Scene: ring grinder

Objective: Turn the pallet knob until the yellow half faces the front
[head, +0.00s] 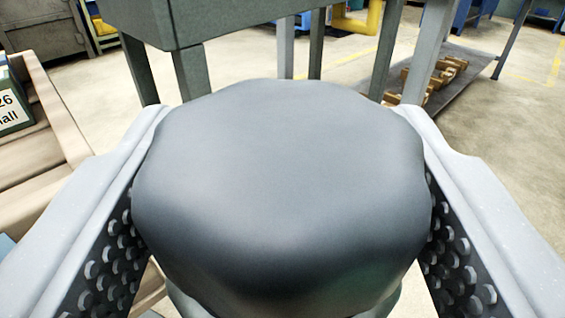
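A large dark grey knob (280,190) with a rounded, lobed rim fills the middle of the head view. My gripper (283,150) has one finger on each side of it, and the studded inner pads lie against or very close to the knob's sides. The fingers are spread wide around the knob and look closed onto it. No yellow shows on the visible face of the knob. Its lower side and what it is mounted on are mostly hidden, with only a pale grey edge below.
A wooden pallet or crate (45,150) with a green labelled box (12,100) is at the left. A dark green metal table or cabinet (210,20) on legs stands behind the knob. Wooden pieces (440,75) lie on a low shelf at the back right. Open concrete floor is at the right.

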